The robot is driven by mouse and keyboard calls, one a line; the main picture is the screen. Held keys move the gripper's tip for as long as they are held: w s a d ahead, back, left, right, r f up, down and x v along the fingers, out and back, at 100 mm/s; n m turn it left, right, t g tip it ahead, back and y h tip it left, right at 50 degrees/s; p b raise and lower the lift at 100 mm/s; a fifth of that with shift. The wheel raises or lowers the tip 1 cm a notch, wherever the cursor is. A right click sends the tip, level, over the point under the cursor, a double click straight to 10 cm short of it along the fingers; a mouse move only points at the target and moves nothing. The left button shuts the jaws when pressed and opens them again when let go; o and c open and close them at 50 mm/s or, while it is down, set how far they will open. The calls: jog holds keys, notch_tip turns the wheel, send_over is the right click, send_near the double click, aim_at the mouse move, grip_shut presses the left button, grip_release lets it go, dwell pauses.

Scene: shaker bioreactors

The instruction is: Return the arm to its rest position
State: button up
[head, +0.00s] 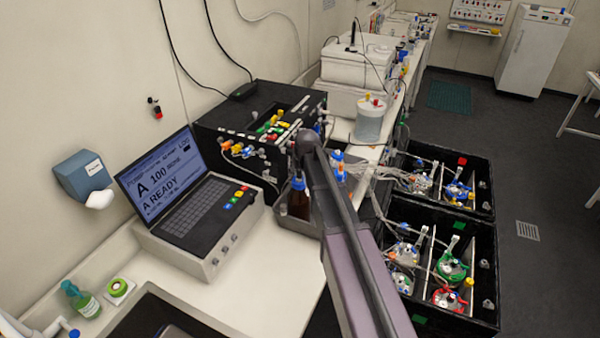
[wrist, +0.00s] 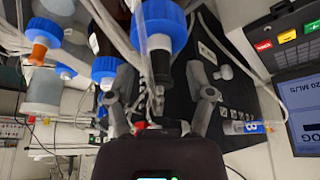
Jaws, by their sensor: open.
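My arm (head: 350,235) reaches out over the bench in the head view, and its far end hides my gripper there. In the wrist view my gripper (wrist: 160,78) is open, with its two fingers spread apart. A blue-capped tube or bottle neck (wrist: 160,30) with a black collar shows in the gap between the fingers. I cannot tell whether it lies between them or beyond them. Nothing is clearly clamped. More blue caps (wrist: 104,70) are close by on the left. In the head view a brown bottle (head: 298,200) stands in a grey tray beside the arm.
A laptop-like controller (head: 195,215) stands left of the arm, with a black box (head: 225,135) of coloured connectors behind it. Black shaker crates (head: 470,290) with vessels and tubing stand at the right. Loose tubes run near the gripper.

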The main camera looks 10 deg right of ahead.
dwell(0.4)
jog(key=s+f+m+g+b, duration=0.1)
jog(key=s+f+b, duration=0.4)
jog(key=s, duration=0.9)
jog(key=s+f+g+b, duration=0.3)
jog(key=s+f+b, duration=0.3)
jog(key=s, duration=0.9)
jog(key=shift+d+f+m+g+h, duration=0.15)
jog(key=shift+f+m+g+h, duration=0.2)
jog(key=shift+f, duration=0.4)
